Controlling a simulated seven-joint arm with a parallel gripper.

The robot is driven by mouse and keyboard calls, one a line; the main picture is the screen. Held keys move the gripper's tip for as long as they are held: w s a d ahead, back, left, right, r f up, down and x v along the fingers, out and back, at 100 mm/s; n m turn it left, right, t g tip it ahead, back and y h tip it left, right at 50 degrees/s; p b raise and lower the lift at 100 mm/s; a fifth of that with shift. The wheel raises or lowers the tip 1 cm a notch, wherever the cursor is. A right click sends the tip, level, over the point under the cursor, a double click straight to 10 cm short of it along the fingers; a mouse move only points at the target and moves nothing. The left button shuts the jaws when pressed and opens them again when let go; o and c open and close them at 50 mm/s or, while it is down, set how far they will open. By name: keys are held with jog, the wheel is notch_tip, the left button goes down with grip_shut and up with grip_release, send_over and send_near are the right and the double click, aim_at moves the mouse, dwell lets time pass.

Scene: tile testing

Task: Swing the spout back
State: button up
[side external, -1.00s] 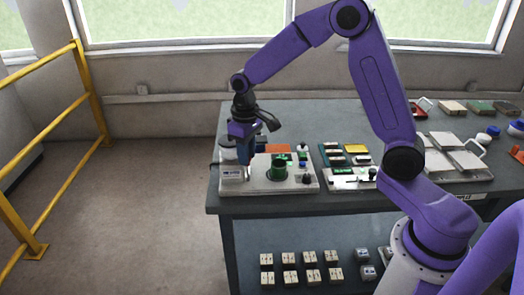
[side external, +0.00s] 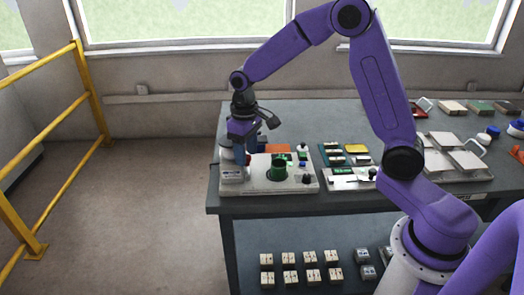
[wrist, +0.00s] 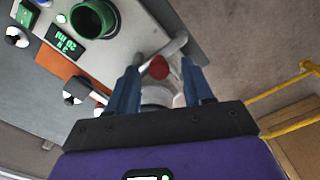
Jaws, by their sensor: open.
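The spout (wrist: 176,47) is a pale grey tube in the wrist view, just beyond my fingertips, with a red round part (wrist: 159,67) beside it. Its pale post (side external: 231,172) stands at the left end of the white tester base (side external: 255,186) in the side view. My gripper (wrist: 161,72) is open, with its blue fingers on either side of the red part and of a pale body below it. In the side view my gripper (side external: 248,151) is at the top of the post. I cannot tell whether the fingers touch anything. A green cup (side external: 279,170) stands on the base, right of the post.
A small green display (wrist: 66,44) and knobs (wrist: 74,97) are close to my gripper. Trays of small tiles (side external: 345,156) stand to the right.

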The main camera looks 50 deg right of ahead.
jog(key=shift+r, duration=2.7)
jog(key=s+n, duration=0.9)
jog(key=s, duration=2.2)
jog(key=shift+s+d+f+n, duration=0.15)
jog(key=shift+s+n, duration=0.05)
jog(key=shift+n, duration=0.1)
